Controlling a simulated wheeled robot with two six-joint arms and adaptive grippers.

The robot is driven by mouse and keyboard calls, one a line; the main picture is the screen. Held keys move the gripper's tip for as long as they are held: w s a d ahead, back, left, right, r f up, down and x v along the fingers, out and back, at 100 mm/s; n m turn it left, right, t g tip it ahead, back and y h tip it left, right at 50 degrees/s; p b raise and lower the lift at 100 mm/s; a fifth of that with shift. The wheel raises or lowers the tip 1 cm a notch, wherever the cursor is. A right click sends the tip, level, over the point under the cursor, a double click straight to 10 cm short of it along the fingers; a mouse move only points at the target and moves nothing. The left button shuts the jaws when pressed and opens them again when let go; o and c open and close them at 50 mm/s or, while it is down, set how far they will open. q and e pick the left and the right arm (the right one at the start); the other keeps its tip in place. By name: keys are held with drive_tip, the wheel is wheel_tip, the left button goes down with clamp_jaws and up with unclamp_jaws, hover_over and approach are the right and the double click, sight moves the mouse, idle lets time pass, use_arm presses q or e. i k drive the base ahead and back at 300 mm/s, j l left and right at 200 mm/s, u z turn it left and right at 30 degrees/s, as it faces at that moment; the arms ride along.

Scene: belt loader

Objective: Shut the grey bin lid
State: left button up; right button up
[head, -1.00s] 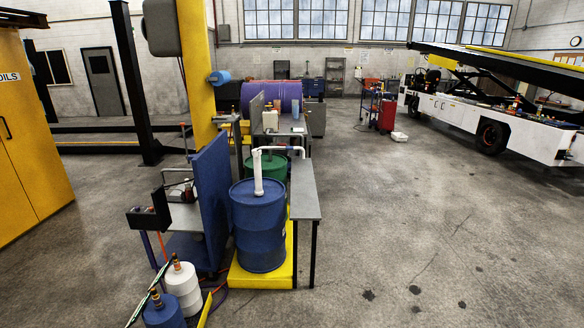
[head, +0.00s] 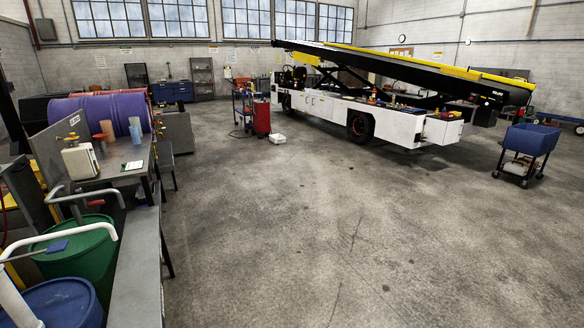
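I cannot make out a grey bin lid for certain in the head view. A dark grey box-shaped thing (head: 178,132) stands at the left, beyond the bench and beside the purple drum. Whether it is a bin, and whether it has a lid, I cannot tell. Neither of my grippers is in view.
Near left are a blue drum (head: 58,306), a green drum (head: 78,262) and a narrow grey bench (head: 138,272). A purple drum (head: 122,108) lies behind. The belt loader (head: 322,106) stands at the back, with a blue cart (head: 530,142) at right. The middle floor is clear.

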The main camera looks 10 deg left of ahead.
sight(24, 186)
drive_tip(key=i+j+u, duration=0.1)
drive_tip(key=i+u, duration=0.15)
drive_tip(key=i, duration=0.3)
drive_tip(key=i+u, duration=0.3)
drive_tip(key=i, duration=0.25)
drive_tip(key=i+l+u, duration=0.25)
drive_tip(key=i, duration=0.3)
drive_tip(key=i+l+u, duration=0.25)
drive_tip(key=i, duration=0.25)
drive_tip(key=i+l+u, duration=0.25)
drive_tip(key=i, duration=0.3)
drive_tip(key=i+u, duration=0.8)
drive_tip(key=i+l+u, duration=0.15)
drive_tip(key=i+u, duration=0.25)
drive_tip(key=i+l+u, duration=0.25)
drive_tip(key=u, duration=0.15)
drive_tip(key=i+l+u, duration=0.25)
drive_tip(key=l+u, duration=0.2)
